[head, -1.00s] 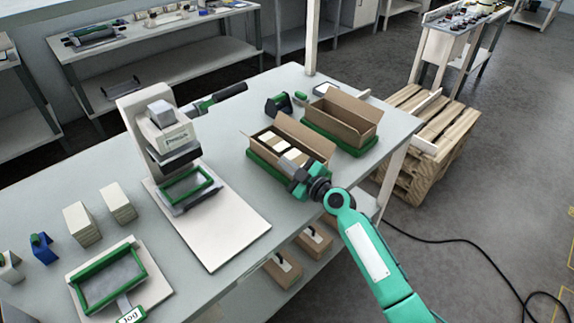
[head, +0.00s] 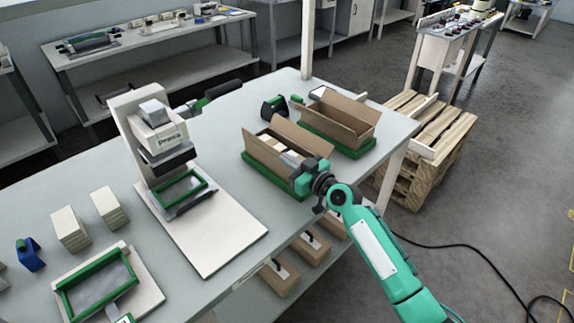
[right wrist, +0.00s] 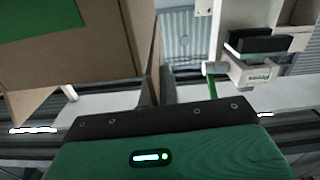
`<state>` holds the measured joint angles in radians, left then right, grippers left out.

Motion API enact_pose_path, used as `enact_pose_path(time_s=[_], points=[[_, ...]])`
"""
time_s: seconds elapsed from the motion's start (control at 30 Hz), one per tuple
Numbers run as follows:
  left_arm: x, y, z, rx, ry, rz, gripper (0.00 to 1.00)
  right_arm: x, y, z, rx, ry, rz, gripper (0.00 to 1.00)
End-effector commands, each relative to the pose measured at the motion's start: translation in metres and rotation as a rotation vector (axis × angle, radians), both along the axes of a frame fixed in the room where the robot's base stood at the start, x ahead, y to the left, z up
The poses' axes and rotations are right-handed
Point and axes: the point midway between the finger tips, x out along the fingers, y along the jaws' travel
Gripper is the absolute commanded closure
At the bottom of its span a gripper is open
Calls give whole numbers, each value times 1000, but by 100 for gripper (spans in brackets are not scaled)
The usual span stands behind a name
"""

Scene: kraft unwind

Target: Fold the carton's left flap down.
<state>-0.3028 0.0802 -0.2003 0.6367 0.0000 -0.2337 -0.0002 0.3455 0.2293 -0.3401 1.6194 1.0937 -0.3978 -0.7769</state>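The nearer open cardboard carton (head: 264,159) sits in a green tray (head: 250,163) near the table's right edge. Pale packs (head: 290,158) lie inside it. Its long far wall or flap (head: 300,134) stands up, and a small flap (head: 246,134) stands at its left end. My right gripper (head: 303,181) is at the carton's near right corner and hides that part; contact is unclear. In the right wrist view, brown carton board (right wrist: 70,50) fills the upper left, with a thin board edge (right wrist: 151,55) beside it. The fingertips are not clear. My left gripper is not in view.
A second open carton (head: 340,116) stands in a green tray behind. A white press (head: 155,135) stands left on a pale board (head: 215,240). A dark green-trimmed tool (head: 274,106) lies behind the carton. A wooden pallet (head: 430,140) stands right of the table.

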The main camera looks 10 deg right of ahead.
Motion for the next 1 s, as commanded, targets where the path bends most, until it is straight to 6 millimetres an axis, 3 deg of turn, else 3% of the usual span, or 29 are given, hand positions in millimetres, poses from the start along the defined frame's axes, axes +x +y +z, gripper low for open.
enact_pose_path(time_s=[0.2, 0.67, 0.7, 0.77, 1.0], points=[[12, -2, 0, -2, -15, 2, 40, 1, -2, 0, 45, 33, 0, 100], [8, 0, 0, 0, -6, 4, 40, 2, -3, 0, 55, 40, 0, 100], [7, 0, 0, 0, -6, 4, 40, 2, -3, 0, 55, 40, 0, 89], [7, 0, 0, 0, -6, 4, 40, 2, -3, 0, 55, 40, 0, 77], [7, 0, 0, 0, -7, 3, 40, 2, -2, 0, 55, 40, 0, 75]])
